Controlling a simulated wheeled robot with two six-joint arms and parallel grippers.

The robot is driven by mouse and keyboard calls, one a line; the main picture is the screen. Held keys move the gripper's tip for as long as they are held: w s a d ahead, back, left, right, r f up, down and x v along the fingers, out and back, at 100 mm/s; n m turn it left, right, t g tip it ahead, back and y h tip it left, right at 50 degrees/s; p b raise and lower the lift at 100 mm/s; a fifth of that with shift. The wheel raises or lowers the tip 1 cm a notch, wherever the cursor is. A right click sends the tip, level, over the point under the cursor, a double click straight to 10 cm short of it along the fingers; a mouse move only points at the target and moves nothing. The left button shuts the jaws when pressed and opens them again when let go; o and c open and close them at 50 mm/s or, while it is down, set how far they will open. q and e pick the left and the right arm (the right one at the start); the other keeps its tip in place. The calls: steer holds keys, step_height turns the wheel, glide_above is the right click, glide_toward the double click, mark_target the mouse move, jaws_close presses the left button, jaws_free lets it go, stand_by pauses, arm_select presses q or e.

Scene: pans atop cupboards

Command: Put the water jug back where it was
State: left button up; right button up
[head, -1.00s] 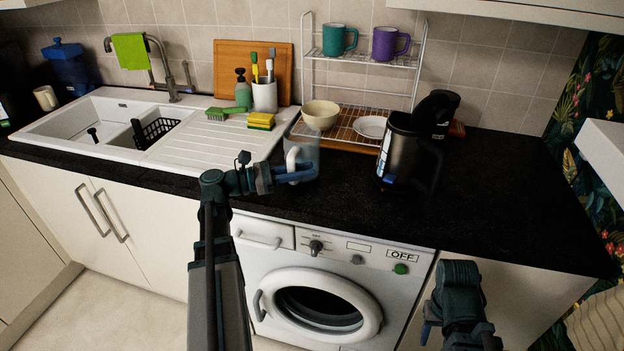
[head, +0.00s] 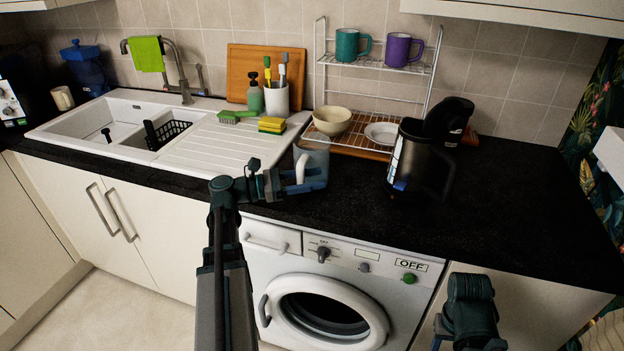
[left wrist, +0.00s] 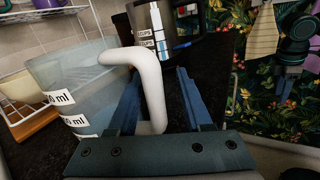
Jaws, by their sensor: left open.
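The water jug (head: 315,155) is clear with a white handle and stands on the black counter in front of the bowl, at the right end of the sink unit. In the left wrist view its body (left wrist: 75,85) with ml marks is on the left and its white handle (left wrist: 152,85) rises between my fingers. My left gripper (head: 302,180) is open, with its blue fingers either side of the handle; in the left wrist view the gripper (left wrist: 157,105) shows a gap beside the handle. My right gripper (head: 440,330) is low at the right, its jaws unclear.
A dark metal kettle (head: 405,165) stands right of the jug. Behind are a wire rack (head: 375,65) with mugs, a bowl (head: 332,119) and a plate. A sponge (head: 271,125) lies on the drainer to the left. The counter's right side (head: 520,210) is clear.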

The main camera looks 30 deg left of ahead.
arm_select(q)
steer(key=v, duration=1.2)
steer(key=shift+b, duration=0.4)
steer(key=shift+s, duration=0.1)
